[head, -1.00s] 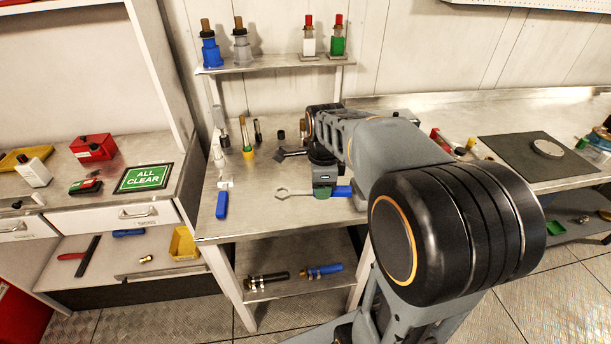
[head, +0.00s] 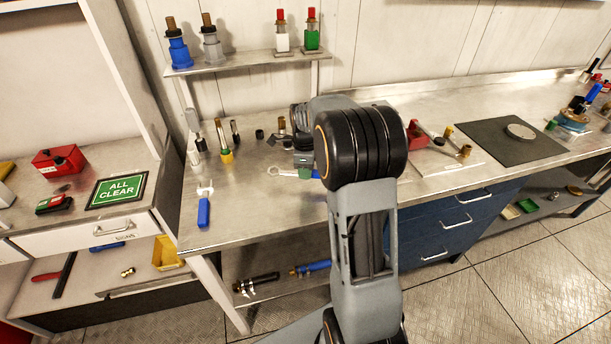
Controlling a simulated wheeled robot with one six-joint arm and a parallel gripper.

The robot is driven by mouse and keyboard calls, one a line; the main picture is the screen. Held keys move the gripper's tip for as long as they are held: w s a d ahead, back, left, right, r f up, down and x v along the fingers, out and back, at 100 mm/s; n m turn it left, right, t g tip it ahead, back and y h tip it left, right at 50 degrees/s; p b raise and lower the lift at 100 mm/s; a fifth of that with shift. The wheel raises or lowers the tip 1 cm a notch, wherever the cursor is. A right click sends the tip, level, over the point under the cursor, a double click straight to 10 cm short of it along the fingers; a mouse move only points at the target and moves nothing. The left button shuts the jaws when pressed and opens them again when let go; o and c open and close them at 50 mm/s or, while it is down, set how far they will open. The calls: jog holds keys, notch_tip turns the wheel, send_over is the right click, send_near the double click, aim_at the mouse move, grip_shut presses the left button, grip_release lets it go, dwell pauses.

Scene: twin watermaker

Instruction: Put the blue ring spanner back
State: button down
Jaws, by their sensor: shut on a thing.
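The blue ring spanner shows its pale metal ring end (head: 274,171) to the left of my gripper, over the steel bench. My gripper (head: 304,172) is shut on the spanner, with green at its fingertips. Only a little of the blue handle shows beside the fingers; my arm hides the rest. I cannot tell how high the spanner is above the bench top. Another blue-handled spanner (head: 204,209) with an open-looking jaw lies apart on the bench, near its left front edge.
Several upright fittings, including a yellow-based one (head: 226,155), stand at the bench's back left. A raised shelf (head: 255,61) holds several bottle-like parts. Red-handled parts (head: 416,133) and a dark mat (head: 495,141) lie to the right. Bare bench (head: 250,215) is free in front.

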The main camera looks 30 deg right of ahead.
aim_at(306, 183)
jog(key=shift+w+d+f, duration=0.15)
jog(key=shift+w+f, duration=0.15)
jog(key=shift+f, duration=0.15)
jog(key=shift+w+f, duration=0.1)
jog(key=shift+f, duration=1.5)
jog(key=shift+f, duration=0.2)
jog(key=c, duration=0.9)
grip_release()
